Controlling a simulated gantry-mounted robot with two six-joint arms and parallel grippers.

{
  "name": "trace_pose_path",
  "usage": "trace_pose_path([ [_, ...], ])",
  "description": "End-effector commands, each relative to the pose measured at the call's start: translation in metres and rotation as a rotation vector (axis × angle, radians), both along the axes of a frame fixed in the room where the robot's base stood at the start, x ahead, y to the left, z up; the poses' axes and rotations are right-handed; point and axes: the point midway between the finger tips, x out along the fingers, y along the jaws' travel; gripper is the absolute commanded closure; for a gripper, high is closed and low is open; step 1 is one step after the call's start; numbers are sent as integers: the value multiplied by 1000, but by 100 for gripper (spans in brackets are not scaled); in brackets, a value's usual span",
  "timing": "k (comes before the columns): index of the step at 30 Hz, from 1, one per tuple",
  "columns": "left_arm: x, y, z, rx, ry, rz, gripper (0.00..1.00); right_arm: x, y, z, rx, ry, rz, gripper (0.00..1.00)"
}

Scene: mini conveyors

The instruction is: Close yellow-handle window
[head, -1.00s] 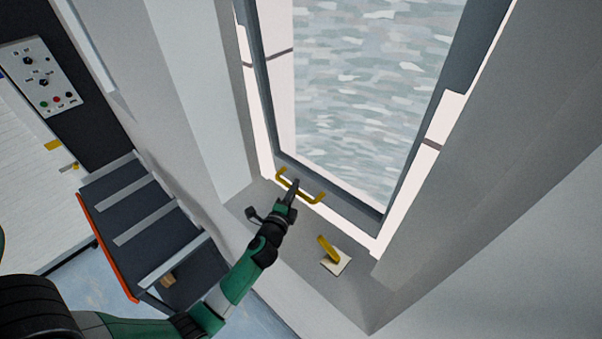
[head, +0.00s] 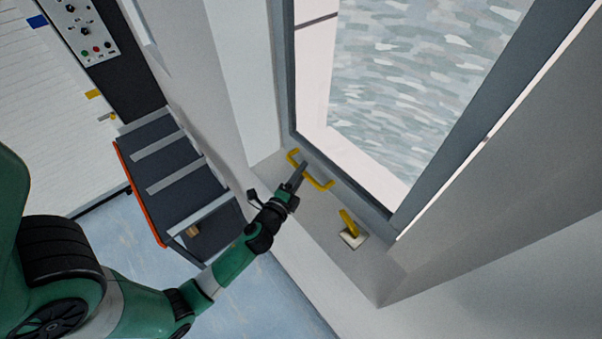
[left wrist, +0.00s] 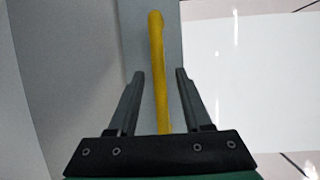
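The window (head: 395,120) has a grey sash with a clear pane, set in a light wall recess. A thin bright sliver shows along its right side. Its yellow bar handle (head: 322,184) is on the bottom rail. My left gripper (head: 303,168) is at the handle. In the left wrist view the two fingers of my left gripper (left wrist: 158,75) are spread apart. The yellow handle (left wrist: 158,60) runs between them, with a gap visible on each side. Whether a finger touches it lower down is unclear. My right gripper is not in view.
A yellow-gripped item on a pale base (head: 353,237) stands on the grey sill (head: 385,268), right of my gripper. A dark, orange-edged shelf unit (head: 170,165) is at left, below a control panel (head: 85,30). Blue floor (head: 265,300) lies below.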

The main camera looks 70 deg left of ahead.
Motion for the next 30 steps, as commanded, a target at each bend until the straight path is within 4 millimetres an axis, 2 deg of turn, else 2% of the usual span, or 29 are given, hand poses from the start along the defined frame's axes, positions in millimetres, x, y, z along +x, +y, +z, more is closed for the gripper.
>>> trace_pose_path([
  [8, -6, -6, -1, -1, 1, -1, 50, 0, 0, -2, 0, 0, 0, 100],
  [21, -75, -67, 5, 0, 3, -6, 50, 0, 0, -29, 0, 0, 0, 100],
  [25, -86, -75, 8, -1, 2, -3, 50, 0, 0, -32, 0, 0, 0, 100],
  [30, -89, -76, 11, 0, 0, 1, 50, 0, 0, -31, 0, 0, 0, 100],
])
